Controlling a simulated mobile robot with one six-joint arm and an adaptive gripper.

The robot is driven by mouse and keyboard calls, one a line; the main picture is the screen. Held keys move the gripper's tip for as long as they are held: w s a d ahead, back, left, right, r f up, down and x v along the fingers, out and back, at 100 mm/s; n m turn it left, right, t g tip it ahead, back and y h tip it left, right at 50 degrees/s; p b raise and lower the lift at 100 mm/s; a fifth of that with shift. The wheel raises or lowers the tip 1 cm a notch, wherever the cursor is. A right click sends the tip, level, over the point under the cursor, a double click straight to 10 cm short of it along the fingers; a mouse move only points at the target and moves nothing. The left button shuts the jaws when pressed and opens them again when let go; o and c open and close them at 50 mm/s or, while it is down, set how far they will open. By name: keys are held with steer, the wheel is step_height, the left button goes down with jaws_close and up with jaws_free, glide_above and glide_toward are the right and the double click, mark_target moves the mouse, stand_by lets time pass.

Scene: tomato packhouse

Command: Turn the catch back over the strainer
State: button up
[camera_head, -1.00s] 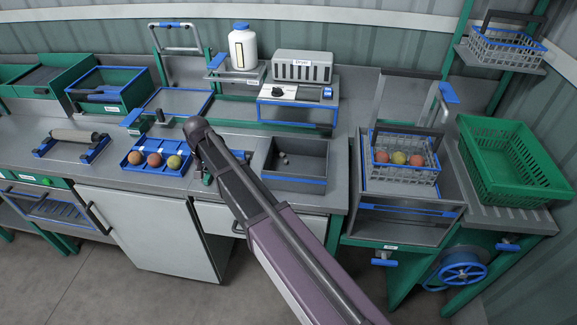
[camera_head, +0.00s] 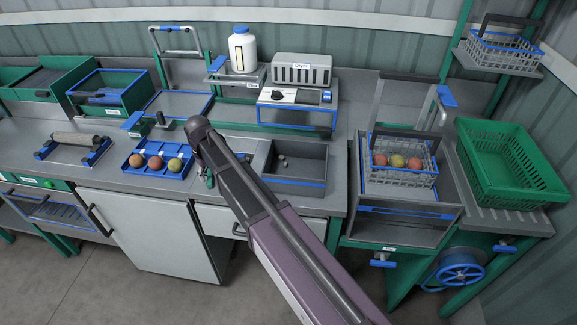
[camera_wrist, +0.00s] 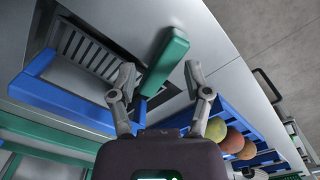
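In the wrist view a green bar (camera_wrist: 165,62), which looks like the catch, lies at the edge of a dark slotted grid (camera_wrist: 85,48), which looks like the strainer. My gripper (camera_wrist: 158,76) is open, with one finger on each side of the bar's near end. I see a gap between each fingertip and the bar. The bar's lowest part runs down toward a blue piece between the fingers. In the head view my arm hides most of this spot, and the grid cannot be made out there.
A blue tray (camera_head: 133,168) with three tomatoes stands left of my arm, close to my right finger in the wrist view. A grey bin (camera_head: 297,183) stands right of my arm. A wire basket (camera_head: 402,178) of tomatoes and a green crate (camera_head: 510,165) are farther right.

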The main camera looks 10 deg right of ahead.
steer(key=shift+r+p, duration=5.95)
steer(key=shift+r, duration=0.35)
steer(key=s+d+f+m+b, duration=0.1)
steer(key=s+d, duration=0.5)
steer(key=d, duration=0.5)
steer(key=s+d+f+m+b, duration=0.1)
steer(key=s+d, duration=0.6)
steer(key=d, duration=0.5)
steer(key=shift+s+d+f+m, duration=0.2)
steer(key=shift+s+d+m, duration=0.05)
steer(key=shift+d+m, duration=0.05)
steer(key=shift+w, duration=0.1)
step_height(320, 180, up, 2)
steer(key=m+p, duration=0.2)
steer(key=m, duration=0.1)
glide_above(209, 175)
steer(key=shift+f+b, duration=0.1)
steer(key=shift+b, duration=0.2)
